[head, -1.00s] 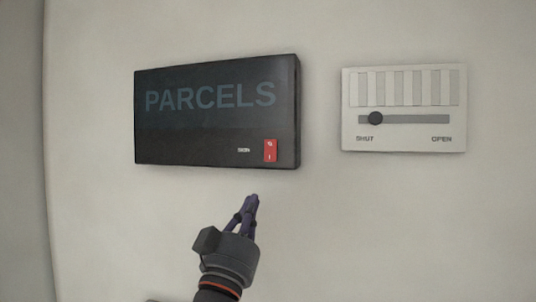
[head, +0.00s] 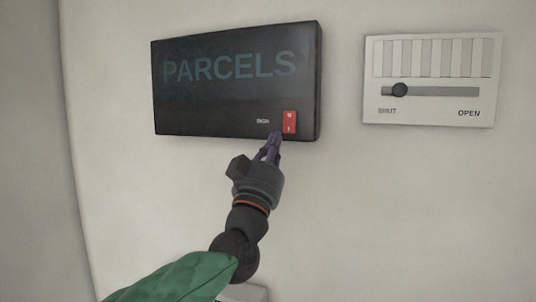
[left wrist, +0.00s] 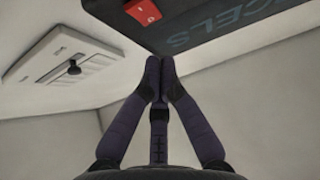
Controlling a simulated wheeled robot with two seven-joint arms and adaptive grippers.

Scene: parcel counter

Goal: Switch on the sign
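The dark sign box (head: 225,90) is on the wall, with dim, unlit PARCELS lettering. Its red rocker switch (head: 290,122) is at the lower right, beside the small SIGN label. My left gripper (head: 272,140) is just below and left of the switch, with its fingertips together and nothing seen between them. Whether the fingers touch the sign box is not clear. My right gripper is not in view.
A white vent panel (head: 430,109) is on the wall to the right of the sign. Its round dark slider knob (head: 400,90) is at the left, SHUT end.

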